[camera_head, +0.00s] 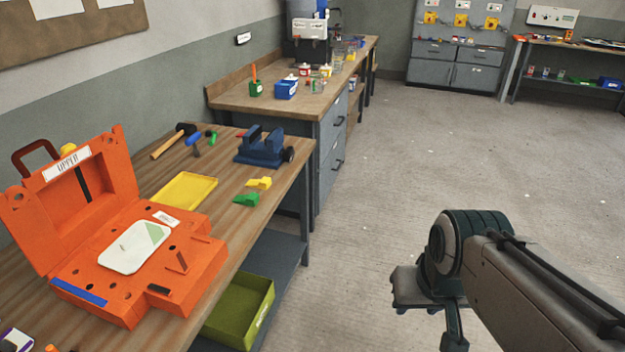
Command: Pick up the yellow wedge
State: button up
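The small yellow wedge (259,183) lies on the near wooden workbench (222,238), close to its right edge and in front of the blue vise. A green wedge (246,199) lies just nearer, very close to it. My arm reaches in from the lower right over open floor. My gripper (432,312) is at its end, well to the right of the bench and apart from both wedges. Its fingers are not clearly seen, so I cannot tell whether it is open or shut.
A blue vise (262,147), yellow tray (184,191), hammer (172,141) and open orange mould case (125,262) stand on the bench. A green bin (240,310) sits below. A second bench (300,98) stands behind. The floor (440,160) is clear.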

aim_at(264, 182)
jog(key=z, duration=0.55)
jog(key=i, duration=1.9)
jog(key=u, duration=1.15)
jog(key=i, duration=0.75)
jog(key=u, duration=1.1)
jog(key=i, duration=0.25)
jog(key=u, duration=0.25)
